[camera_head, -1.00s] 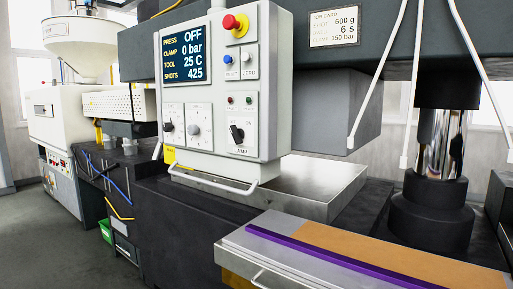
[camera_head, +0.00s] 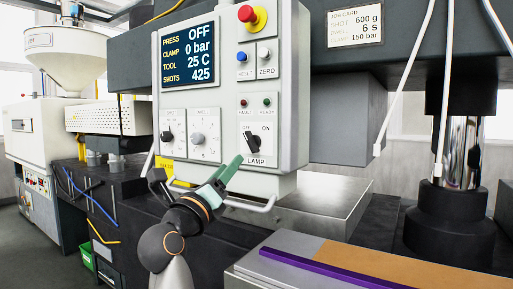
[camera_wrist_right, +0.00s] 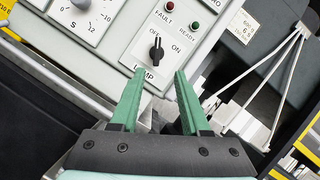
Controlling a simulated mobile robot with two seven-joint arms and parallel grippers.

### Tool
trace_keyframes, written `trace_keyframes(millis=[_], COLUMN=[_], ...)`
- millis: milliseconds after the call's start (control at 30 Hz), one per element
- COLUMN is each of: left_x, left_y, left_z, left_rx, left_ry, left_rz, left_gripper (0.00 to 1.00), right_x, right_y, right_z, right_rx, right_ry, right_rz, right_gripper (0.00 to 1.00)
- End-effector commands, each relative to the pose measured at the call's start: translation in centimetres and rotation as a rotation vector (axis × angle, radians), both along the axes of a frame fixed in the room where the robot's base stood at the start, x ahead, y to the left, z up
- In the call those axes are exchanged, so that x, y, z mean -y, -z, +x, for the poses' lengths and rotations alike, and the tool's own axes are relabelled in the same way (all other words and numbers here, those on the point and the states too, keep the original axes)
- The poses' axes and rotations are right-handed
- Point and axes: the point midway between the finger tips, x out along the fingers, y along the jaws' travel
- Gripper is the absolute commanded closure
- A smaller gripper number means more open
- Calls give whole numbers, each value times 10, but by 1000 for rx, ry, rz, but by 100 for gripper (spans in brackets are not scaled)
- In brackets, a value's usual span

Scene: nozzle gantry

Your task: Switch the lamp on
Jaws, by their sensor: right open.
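The lamp switch (camera_head: 251,142) is a black rotary knob on the lower right of the white control panel (camera_head: 290,90), above the label LAMP, between OFF and ON. In the head view its pointer leans toward OFF. The knob also shows in the right wrist view (camera_wrist_right: 156,50), beyond my fingertips and apart from them. My right gripper (camera_head: 233,165) has green fingers and is just below the knob; in the wrist view (camera_wrist_right: 155,78) its fingers are spread with nothing between them. My left gripper is not in view.
A red emergency button (camera_head: 247,14), blue and grey buttons and two dials (camera_head: 197,139) share the panel. A metal handle bar (camera_head: 250,206) runs along its lower edge near my right gripper. White rods (camera_head: 409,80) hang at the right.

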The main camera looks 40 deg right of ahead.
Motion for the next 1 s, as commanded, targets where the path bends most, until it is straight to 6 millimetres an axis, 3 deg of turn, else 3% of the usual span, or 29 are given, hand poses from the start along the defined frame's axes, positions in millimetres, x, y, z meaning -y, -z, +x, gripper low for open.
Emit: trace_keyframes(millis=[167,600,1000], left_x=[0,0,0], left_y=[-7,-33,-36], left_z=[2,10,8], left_rx=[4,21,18], left_ry=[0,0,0], left_rz=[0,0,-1], left_gripper=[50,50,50], right_x=[14,81,98], right_y=[-7,-35,-40], right_z=[8,53,65], right_rx=[0,-1,0], right_ry=[0,1,-2], right_rz=[26,22,23], right_gripper=[54,54,54])
